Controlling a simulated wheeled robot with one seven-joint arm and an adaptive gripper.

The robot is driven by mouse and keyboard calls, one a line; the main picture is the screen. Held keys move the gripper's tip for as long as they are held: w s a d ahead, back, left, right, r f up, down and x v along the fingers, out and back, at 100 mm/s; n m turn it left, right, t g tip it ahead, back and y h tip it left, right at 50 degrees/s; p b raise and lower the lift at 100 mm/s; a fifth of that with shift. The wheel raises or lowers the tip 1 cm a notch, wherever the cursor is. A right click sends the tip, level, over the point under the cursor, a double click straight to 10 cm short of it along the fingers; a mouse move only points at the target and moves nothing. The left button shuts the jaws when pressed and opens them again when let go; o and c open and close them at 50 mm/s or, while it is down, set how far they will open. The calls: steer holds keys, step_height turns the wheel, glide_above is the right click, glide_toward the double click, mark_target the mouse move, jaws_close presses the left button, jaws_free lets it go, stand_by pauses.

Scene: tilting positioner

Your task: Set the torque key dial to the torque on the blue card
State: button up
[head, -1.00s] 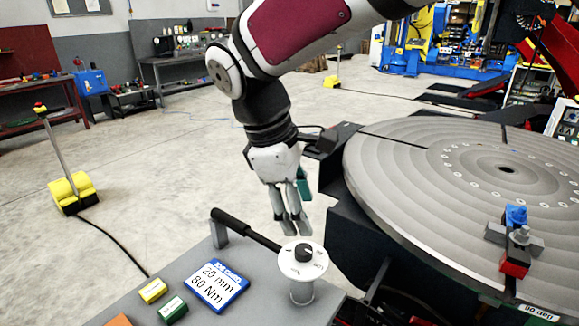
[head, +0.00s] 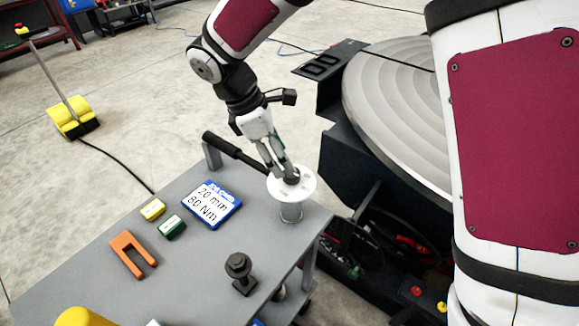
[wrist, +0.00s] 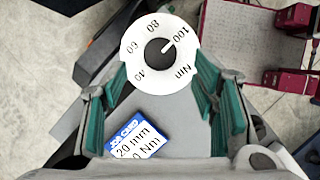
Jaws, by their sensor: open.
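The torque key (head: 235,148) has a long black handle and lies across the grey table. Its white dial (head: 306,189) sits at its right end and reads 40, 60, 80, 100 and Nm in the wrist view (wrist: 135,60). The black knob (wrist: 160,52) has a white mark pointing towards 100. The blue card (head: 211,205) reads "20 mm" and "80 Nm"; it is partly cut off in the wrist view (wrist: 137,143). My gripper (head: 284,176) is over the dial, fingers pointing down. Its fingers are apart on either side of the knob, with nothing held; contact is unclear.
Yellow (head: 152,209) and green (head: 172,227) blocks, an orange fork-shaped piece (head: 131,255) and a black knobbed part (head: 239,273) stand on the table (head: 205,285). The big round positioner plate (head: 385,100) is behind, right of my gripper.

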mark_target(292, 176)
steer(key=x, duration=0.5)
steer(key=shift+f+p, duration=0.3)
steer(key=shift+c, duration=0.6)
steer(key=c, duration=1)
